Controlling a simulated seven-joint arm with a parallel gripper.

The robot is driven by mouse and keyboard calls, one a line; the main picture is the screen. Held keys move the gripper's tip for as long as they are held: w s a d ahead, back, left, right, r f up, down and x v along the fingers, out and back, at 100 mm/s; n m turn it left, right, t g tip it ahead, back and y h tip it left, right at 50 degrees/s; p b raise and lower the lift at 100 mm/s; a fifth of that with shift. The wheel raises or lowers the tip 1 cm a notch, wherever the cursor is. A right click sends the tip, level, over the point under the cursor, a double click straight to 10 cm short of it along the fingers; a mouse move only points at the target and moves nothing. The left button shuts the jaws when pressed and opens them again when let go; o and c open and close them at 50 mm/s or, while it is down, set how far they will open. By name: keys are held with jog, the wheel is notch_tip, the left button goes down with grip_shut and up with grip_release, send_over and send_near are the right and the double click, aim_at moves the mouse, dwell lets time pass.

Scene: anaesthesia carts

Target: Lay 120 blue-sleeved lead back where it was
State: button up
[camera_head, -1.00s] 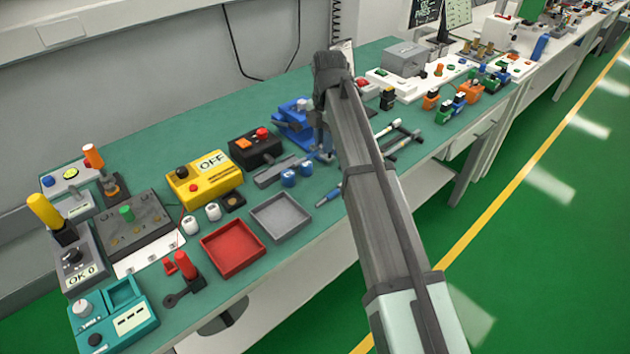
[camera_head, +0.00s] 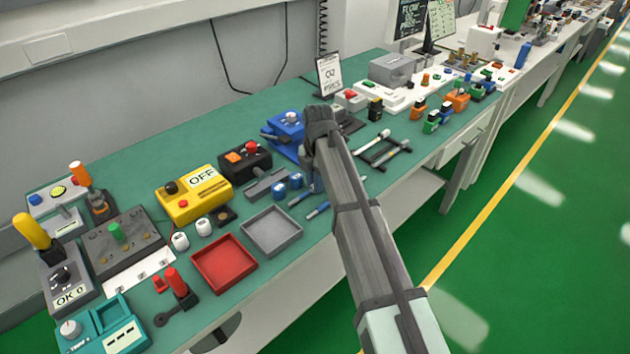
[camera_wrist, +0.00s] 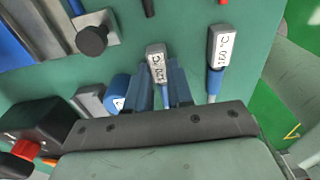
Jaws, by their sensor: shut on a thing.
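My gripper (camera_wrist: 163,92) is shut on a blue-sleeved lead with a grey printed tag (camera_wrist: 156,62); the print looks like 120 but is small and turned. The tag sticks out past the fingers, low over or on the green bench top; I cannot tell whether it touches. A second blue-sleeved lead (camera_wrist: 216,62) lies to its right, apart from my fingers, near the bench edge. In the head view my gripper (camera_head: 313,183) points down beside the two leads, partly hidden by my own arm. The second lead (camera_head: 318,210) shows there nearer the front edge.
Blue cylinders (camera_head: 296,180) stand close to my gripper's left, one also in the wrist view (camera_wrist: 118,90). A blue device (camera_head: 287,125) stands behind. A grey tray (camera_head: 300,232) and red tray (camera_head: 252,270) lie left. A rack of rods (camera_head: 385,152) lies right.

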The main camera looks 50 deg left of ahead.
jog(key=o, duration=0.6)
jog(key=shift+f, duration=0.1)
jog(key=r, duration=1.2)
jog(key=shift+w+r, duration=0.2)
jog(key=shift+w, duration=0.1)
